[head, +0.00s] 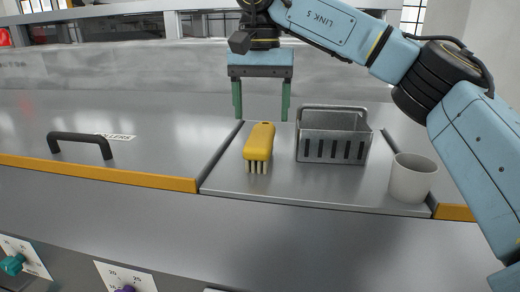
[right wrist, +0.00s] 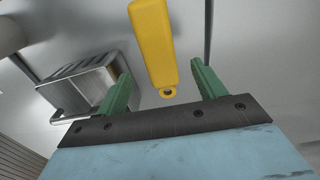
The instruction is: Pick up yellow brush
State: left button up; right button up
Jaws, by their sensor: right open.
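The yellow brush (head: 260,140) lies on the metal counter panel in the head view, its pale bristles toward the front edge. My right gripper (head: 261,115) is above the brush, with its two green fingers spread apart and nothing between them. In the right wrist view the brush (right wrist: 153,45) extends from the top edge, and its end with a small hole lies near the gap between the fingers of the right gripper (right wrist: 160,88). The brush does not appear gripped. My left gripper is not in view.
A grey metal basket (head: 333,148) stands close to the right of the brush. A light grey cup (head: 412,178) stands further right, near the panel edge. A black handle (head: 80,140) is at the left.

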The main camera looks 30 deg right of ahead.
aim_at(262, 132)
jog(key=shift+f, duration=0.5)
notch_tip(262, 132, down, 5)
jog(key=shift+d+p, duration=0.1)
jog(key=shift+p, duration=0.3)
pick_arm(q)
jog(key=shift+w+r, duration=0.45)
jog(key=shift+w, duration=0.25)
pick_arm(e)
jog(key=shift+c, duration=0.4)
jog(key=c, duration=1)
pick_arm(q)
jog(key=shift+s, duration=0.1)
pick_arm(e)
jog(key=shift+c, duration=0.2)
notch_tip(262, 132, up, 10)
jog(key=shift+r, duration=0.1)
